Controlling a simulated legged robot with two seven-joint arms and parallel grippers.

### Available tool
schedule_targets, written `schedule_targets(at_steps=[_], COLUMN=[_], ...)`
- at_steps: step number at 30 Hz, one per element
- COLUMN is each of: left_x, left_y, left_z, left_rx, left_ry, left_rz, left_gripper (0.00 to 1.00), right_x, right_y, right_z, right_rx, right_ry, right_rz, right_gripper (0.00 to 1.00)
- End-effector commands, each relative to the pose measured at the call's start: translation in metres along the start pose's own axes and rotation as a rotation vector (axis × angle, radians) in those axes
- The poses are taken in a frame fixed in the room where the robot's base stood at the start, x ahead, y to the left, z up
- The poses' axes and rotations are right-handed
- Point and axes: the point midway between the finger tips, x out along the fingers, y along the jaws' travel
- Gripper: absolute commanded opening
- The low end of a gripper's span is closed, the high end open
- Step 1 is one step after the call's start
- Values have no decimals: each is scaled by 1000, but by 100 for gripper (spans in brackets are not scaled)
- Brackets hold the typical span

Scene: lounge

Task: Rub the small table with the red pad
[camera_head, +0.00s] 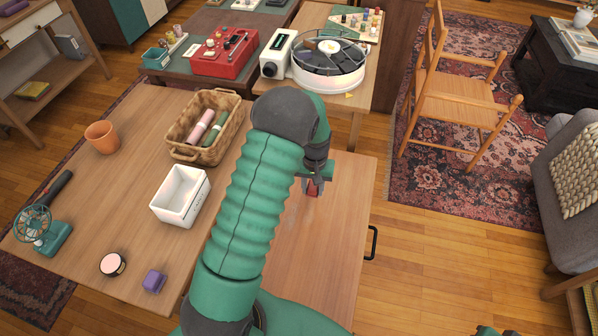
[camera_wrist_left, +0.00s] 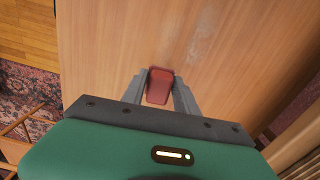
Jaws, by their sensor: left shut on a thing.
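The small table (camera_head: 340,235) is a wooden top with a black handle at its right side. Its bare surface also fills much of the left wrist view (camera_wrist_left: 110,60), where a pale, dusty smudge (camera_wrist_left: 200,45) shows. My left gripper (camera_head: 314,187) is over the small table, shut on the red pad (camera_wrist_left: 159,86). The pad sits between the two grey fingers in the left wrist view. In the head view only a bit of red shows, as my arm covers part of the table. I cannot tell whether the pad touches the wood.
A wooden chair (camera_head: 458,95) is at right.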

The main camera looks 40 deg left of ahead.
Motion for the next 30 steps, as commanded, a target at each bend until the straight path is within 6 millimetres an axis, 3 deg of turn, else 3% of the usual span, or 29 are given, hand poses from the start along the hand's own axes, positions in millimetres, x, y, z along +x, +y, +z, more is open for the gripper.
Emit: schedule_targets(at_steps=[12,30], left_x=[-38,-39], left_y=[2,2], left_z=[-1,-1], left_rx=[3,3], left_ry=[0,0], left_rz=[1,1], left_gripper=[3,3], right_x=[-35,-36], right_y=[0,0], right_z=[-8,-8], right_rx=[0,0], right_ry=[0,0], right_rz=[0,0], right_gripper=[36,36])
